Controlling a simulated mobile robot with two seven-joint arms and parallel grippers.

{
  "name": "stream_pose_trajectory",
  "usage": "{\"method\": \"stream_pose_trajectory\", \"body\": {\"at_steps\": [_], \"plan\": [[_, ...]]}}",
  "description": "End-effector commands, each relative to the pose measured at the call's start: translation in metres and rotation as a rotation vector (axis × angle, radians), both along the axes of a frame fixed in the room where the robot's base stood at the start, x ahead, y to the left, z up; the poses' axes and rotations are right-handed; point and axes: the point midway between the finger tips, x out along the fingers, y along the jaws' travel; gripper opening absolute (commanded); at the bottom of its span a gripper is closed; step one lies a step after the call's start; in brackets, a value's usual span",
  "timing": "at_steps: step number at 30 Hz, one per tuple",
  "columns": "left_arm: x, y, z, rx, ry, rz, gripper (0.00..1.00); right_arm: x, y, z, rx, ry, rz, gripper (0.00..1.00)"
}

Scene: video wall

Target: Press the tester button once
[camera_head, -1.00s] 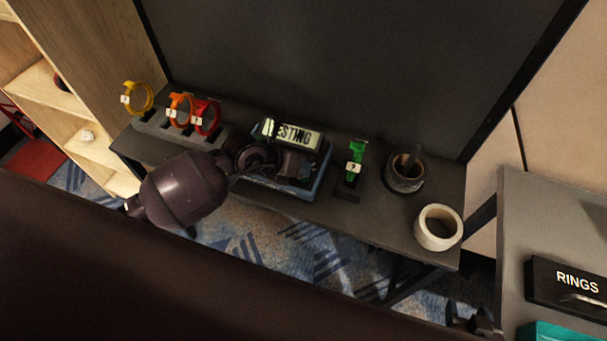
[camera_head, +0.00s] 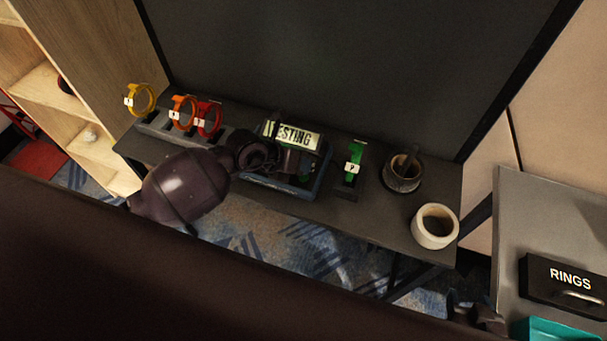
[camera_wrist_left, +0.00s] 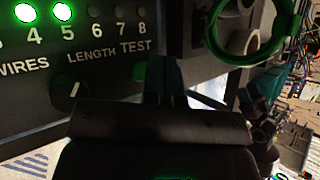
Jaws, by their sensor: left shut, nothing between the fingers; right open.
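My left gripper (camera_head: 290,160) is shut and empty over the tester. In the wrist view its fingers (camera_wrist_left: 163,78) point at the panel just below TEST. My right gripper (camera_head: 480,315) is open at the lower right.
Yellow, orange and red rings stand on a grey holder (camera_head: 158,133) at left. A RINGS drawer (camera_head: 568,282) is further right.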

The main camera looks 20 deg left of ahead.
Motion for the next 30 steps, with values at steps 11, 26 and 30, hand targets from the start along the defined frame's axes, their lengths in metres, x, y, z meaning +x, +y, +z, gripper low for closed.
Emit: {"method": "stream_pose_trajectory", "body": {"at_steps": [11, 26, 30], "plan": [[0.001, 0.000, 0.012, 0.000, -0.003, 0.001, 0.00, -0.003, -0.001, 0.010, 0.000, 0.001, -0.004, 0.58], [0.000, 0.000, 0.047, -0.001, -0.002, 0.000, 0.00, 0.000, -0.002, 0.049, 0.000, -0.019, -0.005, 0.58], [0.000, 0.000, 0.051, -0.001, -0.001, 0.000, 0.00, 0.003, -0.001, 0.056, 0.000, -0.026, -0.004, 0.58]]}}
